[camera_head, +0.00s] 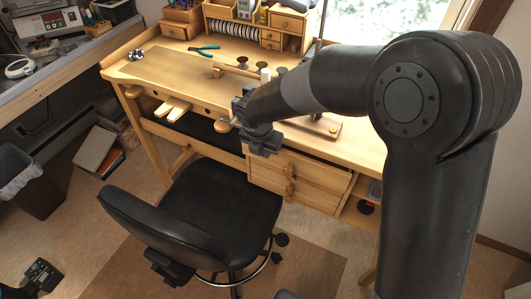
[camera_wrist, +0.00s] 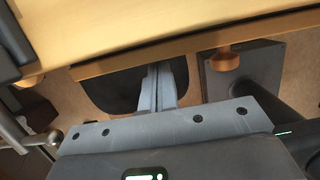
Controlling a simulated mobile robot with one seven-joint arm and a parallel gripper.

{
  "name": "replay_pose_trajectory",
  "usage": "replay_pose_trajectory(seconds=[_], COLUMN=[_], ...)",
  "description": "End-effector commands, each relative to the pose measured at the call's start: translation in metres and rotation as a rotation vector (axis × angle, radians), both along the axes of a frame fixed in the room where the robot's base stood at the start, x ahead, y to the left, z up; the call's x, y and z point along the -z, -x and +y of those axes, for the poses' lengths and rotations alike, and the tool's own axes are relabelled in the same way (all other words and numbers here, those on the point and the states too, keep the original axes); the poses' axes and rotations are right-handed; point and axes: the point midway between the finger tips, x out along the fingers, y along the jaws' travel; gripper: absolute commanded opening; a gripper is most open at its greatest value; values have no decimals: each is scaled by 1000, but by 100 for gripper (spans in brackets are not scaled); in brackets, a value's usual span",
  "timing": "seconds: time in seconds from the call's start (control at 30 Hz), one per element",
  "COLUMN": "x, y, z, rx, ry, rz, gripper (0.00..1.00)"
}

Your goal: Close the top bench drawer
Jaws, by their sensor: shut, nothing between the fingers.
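The wooden bench (camera_head: 170,75) stands against the far wall. A stack of drawers is under its right part, with an upper drawer front (camera_head: 310,172) and wooden pulls (camera_head: 291,170). A dark gap shows above the upper front; how far it is out is hard to tell. My gripper (camera_head: 262,142) is in front of the bench edge, at the upper left of this stack. In the wrist view its fingers (camera_wrist: 154,78) are together and empty, close to a long wooden edge. A round wooden knob (camera_wrist: 222,60) is right of the fingers. Contact cannot be told.
A black chair (camera_head: 222,205) stands close in front of the bench, left of the drawers. Pliers (camera_head: 204,48) and small tools lie on the bench top. A dark waste bin (camera_head: 30,180) is at the left. Some floor right of the chair is clear.

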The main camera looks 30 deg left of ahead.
Motion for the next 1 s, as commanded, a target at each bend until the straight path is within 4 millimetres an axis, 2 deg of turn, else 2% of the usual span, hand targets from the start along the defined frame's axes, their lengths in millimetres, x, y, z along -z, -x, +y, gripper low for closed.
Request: replay_pose_trajectory(seconds=[0.1, 0.3, 0.5, 0.57, 0.67, 0.83, 1.0], x=[-24, -60, -77, -74, -56, -10, 18], y=[4, 14, 20, 25, 39, 75, 101], z=[0, -1, -1, -3, -13, -50, -92], rx=[1, 2, 2, 14, 58, 197, 324], ry=[-3, -1, 5, 21, 89, 282, 434], rz=[-4, -2, 0, 1, -3, -88, -298], gripper=[0, 0, 0, 0, 0, 0, 0])
